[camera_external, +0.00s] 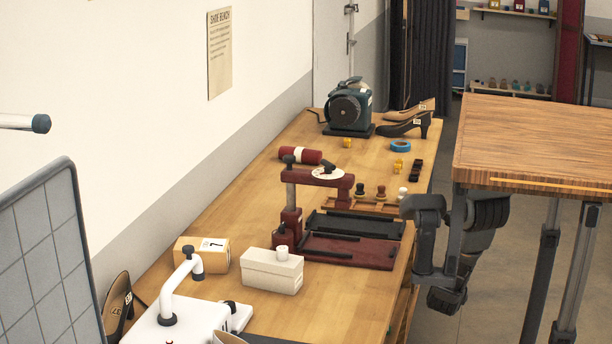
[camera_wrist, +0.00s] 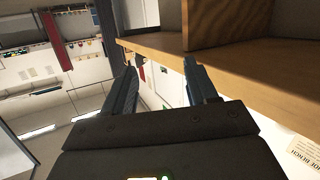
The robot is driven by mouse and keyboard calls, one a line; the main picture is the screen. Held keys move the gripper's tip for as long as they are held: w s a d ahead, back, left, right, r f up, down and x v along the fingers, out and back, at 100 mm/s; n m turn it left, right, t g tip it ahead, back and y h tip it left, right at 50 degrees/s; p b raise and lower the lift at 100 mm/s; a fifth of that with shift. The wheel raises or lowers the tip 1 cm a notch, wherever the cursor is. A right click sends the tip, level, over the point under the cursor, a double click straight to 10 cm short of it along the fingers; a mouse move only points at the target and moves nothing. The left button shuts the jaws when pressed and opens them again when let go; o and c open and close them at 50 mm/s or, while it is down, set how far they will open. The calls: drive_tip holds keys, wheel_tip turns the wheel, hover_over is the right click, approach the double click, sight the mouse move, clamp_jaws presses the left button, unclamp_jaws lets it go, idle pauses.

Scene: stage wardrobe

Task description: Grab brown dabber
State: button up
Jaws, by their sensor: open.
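Several small dabbers stand in a wooden rack on the workbench in the external view. One with a brown, tan-toned body (camera_external: 381,192) is in the middle, between a darker dabber (camera_external: 360,188) and a white-topped one (camera_external: 402,193). Their exact colours are hard to tell at this size. My gripper (camera_wrist: 159,65) is open and empty in the wrist view, its two dark fingers apart. No dabber shows in the wrist view. In the external view my dark arm is folded right of the bench, apart from the dabbers; the fingers are not clear there.
A dark red press (camera_external: 292,215) stands left of the rack, with a dark red tray (camera_external: 352,250) in front. A cream box (camera_external: 272,271) and a grinder (camera_external: 347,110) are on the bench. A wooden table (camera_external: 540,140) stands close to my arm on the right.

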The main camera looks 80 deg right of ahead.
drive_tip(key=s+d+r+t+h+b, duration=0.1)
drive_tip(key=s+d+r+h, duration=0.1)
drive_tip(key=s+d+r, duration=0.4)
drive_tip(key=s+d+r+t+h+b, duration=0.1)
drive_tip(key=s+d+r, duration=0.1)
drive_tip(key=s+r, duration=0.6)
drive_tip(key=n+t+y+p, duration=0.3)
drive_tip(key=n+y+p, duration=0.4)
drive_tip(key=y+p, duration=0.5)
approach(384, 187)
drive_tip(key=shift+w+d+f+h+p, duration=0.1)
drive_tip(key=shift+d+f+h+p, duration=0.15)
drive_tip(key=shift+p, duration=0.35)
drive_tip(key=shift+w+a+f, duration=0.15)
drive_tip(key=shift+w+a, duration=0.05)
drive_tip(key=shift+w, duration=0.1)
drive_tip(key=shift+w+d+f, duration=0.1)
drive_tip(key=shift+w+f, duration=0.05)
drive_tip(key=shift+w, duration=0.2)
drive_tip(key=shift+p+x, duration=0.55)
drive_tip(key=shift+x, duration=2.85)
clamp_jaws()
